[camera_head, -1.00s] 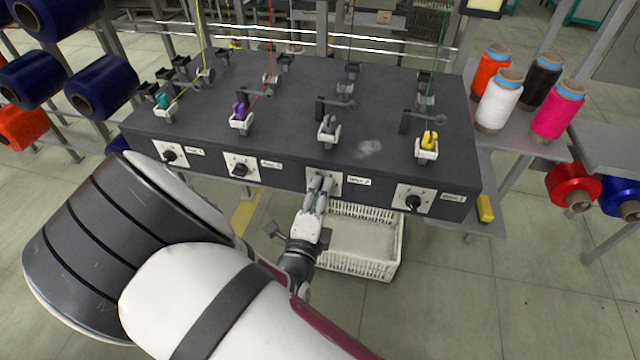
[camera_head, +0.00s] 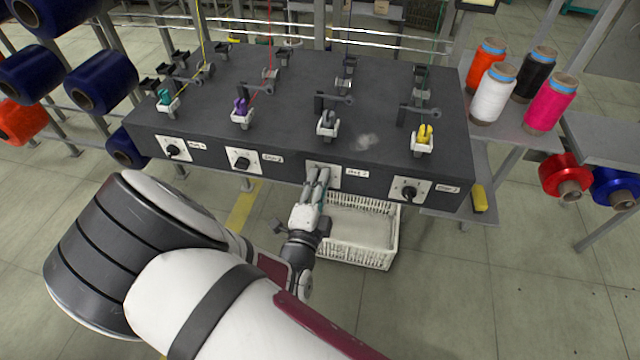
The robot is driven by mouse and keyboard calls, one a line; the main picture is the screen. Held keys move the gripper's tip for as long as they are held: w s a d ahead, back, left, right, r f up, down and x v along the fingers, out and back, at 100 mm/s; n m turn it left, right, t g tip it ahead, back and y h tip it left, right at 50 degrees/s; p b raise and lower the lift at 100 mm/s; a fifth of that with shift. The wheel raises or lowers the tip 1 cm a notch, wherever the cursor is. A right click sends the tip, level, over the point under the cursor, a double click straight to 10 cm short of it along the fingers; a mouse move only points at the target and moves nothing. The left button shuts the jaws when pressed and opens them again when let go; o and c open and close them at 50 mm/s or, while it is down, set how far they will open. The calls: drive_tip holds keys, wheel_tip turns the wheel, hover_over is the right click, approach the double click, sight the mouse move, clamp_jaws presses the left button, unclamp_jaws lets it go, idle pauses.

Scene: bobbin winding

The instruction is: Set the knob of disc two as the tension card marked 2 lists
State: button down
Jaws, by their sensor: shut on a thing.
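The dark winding bench has a row of knobs on white dial plates along its front face. The third plate from the left (camera_head: 333,170) has a label (camera_head: 357,173) that seems to end in 2, though the print is small. My gripper (camera_head: 317,178) is at this plate, its fingers shut on the knob. The fingers hide the knob, so its pointer and setting cannot be read. I cannot pick out the tension card marked 2 in this view.
Other knobs sit at the left (camera_head: 173,150), centre left (camera_head: 241,161) and right (camera_head: 409,191). A white basket (camera_head: 365,255) stands below the bench. Thread cones (camera_head: 493,95) stand on a shelf at the right. A yellow block (camera_head: 480,199) lies by the bench's right end.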

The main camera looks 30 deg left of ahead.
sight(320, 160)
drive_tip(key=c, duration=1.2)
unclamp_jaws()
drive_tip(key=shift+s+a+f, duration=0.1)
drive_tip(key=shift+c, duration=0.2)
drive_tip(key=shift+r, duration=0.55)
drive_tip(key=o, duration=0.7)
drive_tip(key=r, duration=0.7)
drive_tip(key=shift+w, duration=0.25)
drive_tip(key=shift+s+r, duration=0.25)
drive_tip(key=shift+r, duration=0.8)
drive_tip(key=c, duration=0.5)
drive_tip(key=shift+r, duration=0.1)
drive_tip(key=shift+c, duration=1)
